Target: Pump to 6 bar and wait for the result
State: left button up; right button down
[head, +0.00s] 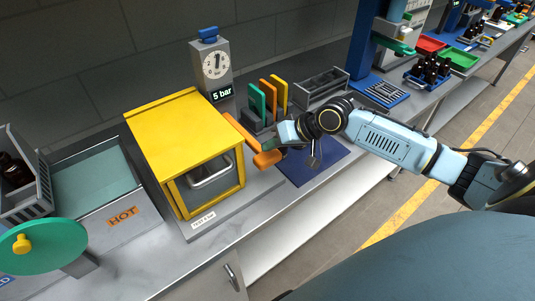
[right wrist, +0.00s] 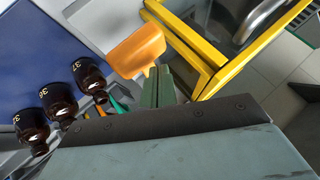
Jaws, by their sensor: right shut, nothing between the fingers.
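The yellow test box (head: 165,125) stands on the bench, with a clear front window and a metal handle. Behind it a grey gauge tower (head: 216,66) has a round dial, and its display (head: 222,95) reads "5 bar". An orange pump lever (head: 240,133) slopes along the box's right side and ends in a thick grip, which also shows in the right wrist view (right wrist: 135,52). My right gripper (head: 272,146) is shut and empty at this grip. In the right wrist view its green fingers (right wrist: 158,86) end right at the grip; I cannot tell whether they touch.
Dark numbered bottles (right wrist: 88,75) stand on a blue mat (head: 318,163) beside the lever. Upright coloured plates (head: 270,97) and a grey rack (head: 322,85) stand behind. A HOT basin (head: 95,185) and a green disc (head: 45,248) are at left.

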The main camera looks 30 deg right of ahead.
aim_at(276, 159)
dwell(0.4)
jog(key=shift+f, duration=0.45)
jog(key=shift+f+b, duration=1.35)
jog(key=shift+f, duration=1.45)
dwell(1.9)
dwell(0.5)
jog(key=shift+r+p, duration=3.25)
jog(key=shift+p, duration=0.25)
